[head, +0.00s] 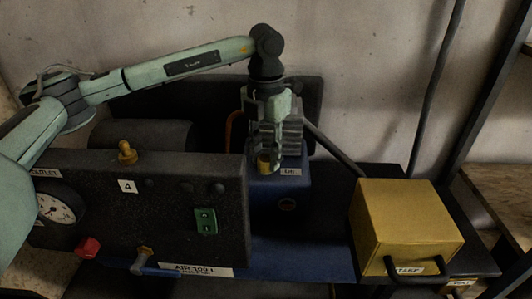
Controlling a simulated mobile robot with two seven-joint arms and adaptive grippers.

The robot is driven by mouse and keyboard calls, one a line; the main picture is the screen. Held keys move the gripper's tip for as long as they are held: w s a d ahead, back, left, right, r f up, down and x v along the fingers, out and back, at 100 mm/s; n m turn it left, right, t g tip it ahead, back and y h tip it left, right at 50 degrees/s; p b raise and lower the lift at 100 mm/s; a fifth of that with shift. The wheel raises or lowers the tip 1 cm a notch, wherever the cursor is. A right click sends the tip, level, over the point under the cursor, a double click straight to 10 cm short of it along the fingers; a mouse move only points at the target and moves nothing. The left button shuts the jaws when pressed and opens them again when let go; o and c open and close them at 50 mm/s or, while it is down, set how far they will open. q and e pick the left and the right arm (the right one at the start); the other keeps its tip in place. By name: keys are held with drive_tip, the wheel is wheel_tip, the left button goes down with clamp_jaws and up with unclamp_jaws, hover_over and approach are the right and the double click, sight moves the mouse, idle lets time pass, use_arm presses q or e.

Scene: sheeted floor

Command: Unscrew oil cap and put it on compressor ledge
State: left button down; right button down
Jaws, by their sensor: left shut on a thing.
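The compressor has a dark front panel (150,205) and a blue block (285,205) behind and to its right. My left gripper (268,158) points down over the top of the blue block, near a small white label. It is shut on a small yellow cap (264,162), the oil cap, which shows between its fingertips. I cannot tell whether the cap is still seated or lifted. A flat blue ledge (295,258) runs along the compressor's lower front. My right gripper is out of view.
A yellow box (408,225) with a black handle stands at the right on a dark surface. The panel carries a gauge (58,207), a red knob (88,248), a brass fitting (127,152), a green switch (205,221) and a blue-handled valve (146,262). A wall closes the back.

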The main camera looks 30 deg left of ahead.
use_arm(q)
drive_tip(key=n, duration=0.3)
drive_tip(key=shift+n, duration=0.4)
drive_tip(key=n+p, duration=0.1)
drive_tip(key=n, duration=0.2)
drive_tip(key=shift+r+n, duration=0.1)
drive_tip(key=shift+n, duration=0.2)
drive_tip(key=n+p, duration=0.1)
drive_tip(key=n, duration=0.4)
drive_tip(key=shift+n, duration=0.7)
drive_tip(key=c, duration=1.1)
unclamp_jaws()
drive_tip(key=shift+c, duration=0.8)
